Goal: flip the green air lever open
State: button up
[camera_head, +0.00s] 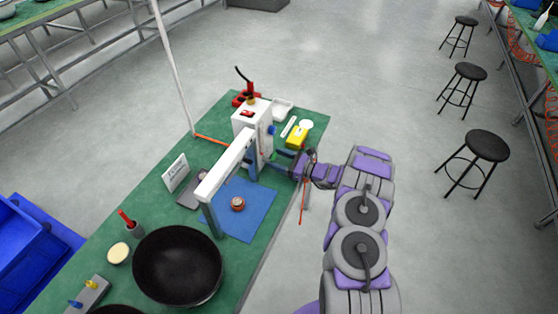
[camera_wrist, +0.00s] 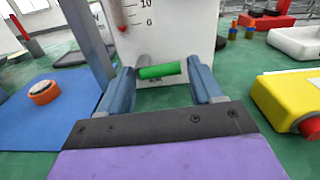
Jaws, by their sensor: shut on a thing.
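The green air lever (camera_wrist: 160,71) is a short green bar, lying nearly level, with a grey stub at its left end. It sits low on the front of the white box (camera_wrist: 170,35). My gripper (camera_wrist: 160,78) has its two blue fingers on either side of the lever, one at each end, and is shut on it. In the head view my gripper (camera_head: 274,158) reaches in from the right to the side of the white box (camera_head: 252,118). The lever is very small there, so its exact angle is hard to tell.
A blue mat (camera_head: 245,222) with an orange-and-black round part (camera_head: 237,204) lies left of my gripper. A yellow box (camera_head: 297,136) and a white tray (camera_head: 282,109) stand behind. A black bowl (camera_head: 178,265) is at the front. Stools stand on open floor at right.

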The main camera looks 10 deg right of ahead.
jog(key=n+b, duration=0.1)
jog(key=n, duration=0.1)
jog(key=r+n+b, duration=0.1)
jog(key=n+b, duration=0.1)
jog(key=shift+n, duration=0.4)
jog(key=n, duration=0.1)
jog(key=n+b, duration=0.1)
jog(key=n, duration=0.1)
jog(key=shift+s+a+r+n, duration=0.15)
jog(key=shift+r+n, duration=0.1)
jog(key=shift+n, duration=0.05)
jog(key=n, duration=0.4)
jog(key=shift+s+a+r+n+b, duration=0.25)
jog(key=shift+s+n+b, duration=0.05)
jog(key=shift+s+b, duration=0.05)
jog(key=shift+s+a+n, duration=0.1)
jog(key=shift+s+n, duration=0.1)
jog(key=shift+n, duration=0.85)
jog(key=shift+s+a+n, duration=0.1)
jog(key=shift+s+n, duration=0.05)
jog(key=shift+n, duration=0.9)
jog(key=o, duration=1)
jog(key=shift+s, duration=0.1)
jog(key=p+v, duration=0.4)
jog(key=v, duration=1.3)
jog(key=shift+d, duration=0.15)
